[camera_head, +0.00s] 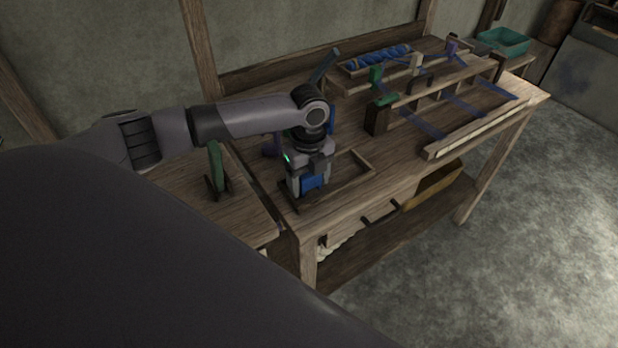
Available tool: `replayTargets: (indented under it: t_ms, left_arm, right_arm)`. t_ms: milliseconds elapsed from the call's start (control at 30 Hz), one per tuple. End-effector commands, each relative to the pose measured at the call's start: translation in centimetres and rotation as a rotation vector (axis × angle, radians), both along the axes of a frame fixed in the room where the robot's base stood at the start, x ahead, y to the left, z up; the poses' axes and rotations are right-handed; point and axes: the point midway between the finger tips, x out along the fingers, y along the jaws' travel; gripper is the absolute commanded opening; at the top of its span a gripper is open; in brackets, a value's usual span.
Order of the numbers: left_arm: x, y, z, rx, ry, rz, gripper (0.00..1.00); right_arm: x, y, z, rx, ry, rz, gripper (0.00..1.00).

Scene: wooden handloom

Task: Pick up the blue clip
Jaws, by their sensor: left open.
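The blue clip (313,183) is a small blue block low on the wooden table, at the left end of a shallow wooden frame. My left gripper (309,189) comes down from above with its fingers pointing at the table. It is open, and the blue clip shows between its fingers, partly hidden by them. I cannot tell whether the fingers touch it. My right gripper is not in view.
The shallow wooden frame (357,175) lies beside my gripper. A green upright piece (217,167) stands to the left. The wooden loom (440,95) with blue bands and green and purple pieces is at the right, with a blue roll (376,58) behind. A teal bin (503,41) is far right.

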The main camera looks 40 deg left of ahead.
Motion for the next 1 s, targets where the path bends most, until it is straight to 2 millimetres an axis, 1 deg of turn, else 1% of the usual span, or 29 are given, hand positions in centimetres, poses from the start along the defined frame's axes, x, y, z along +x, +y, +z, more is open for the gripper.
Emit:
replayTargets:
  t_ms: [200,233,267,300,333,367,633,767,867,967,1000]
  left_arm:
    - [0.0,0.0,-0.1,0.000,-0.001,-0.001,0.68]
    - [0.0,0.0,-0.1,0.000,-0.001,-0.001,0.65]
    - [0.0,0.0,-0.1,0.000,-0.001,-0.001,0.55]
    - [0.0,0.0,-0.1,0.000,-0.001,-0.001,0.42]
    - [0.0,0.0,-0.1,0.000,-0.001,-0.001,0.32]
    - [0.0,0.0,-0.1,0.000,-0.001,-0.001,0.30]
    - [0.0,0.0,0.0,-0.001,-0.002,-0.001,0.30]
    - [0.1,0.0,0.5,-0.002,-0.004,0.000,0.30]
    - [0.1,0.0,1.5,-0.002,-0.004,-0.001,0.30]
    - [0.1,0.0,3.1,-0.001,-0.005,-0.001,0.30]
    - [0.2,-0.1,4.1,-0.002,-0.008,-0.001,0.30]
  right_arm:
    - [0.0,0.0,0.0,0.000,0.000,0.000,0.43]
    - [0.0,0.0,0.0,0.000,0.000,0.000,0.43]
    - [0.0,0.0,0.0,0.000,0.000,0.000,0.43]
    - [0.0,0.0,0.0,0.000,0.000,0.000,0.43]
    - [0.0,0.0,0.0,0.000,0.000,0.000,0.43]
    - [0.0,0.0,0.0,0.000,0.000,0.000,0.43]
    - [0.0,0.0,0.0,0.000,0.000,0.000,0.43]
    - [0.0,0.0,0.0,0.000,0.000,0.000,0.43]
    - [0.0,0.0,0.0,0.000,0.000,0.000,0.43]
    - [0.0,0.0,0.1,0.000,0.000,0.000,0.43]
    - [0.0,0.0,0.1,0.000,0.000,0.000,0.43]
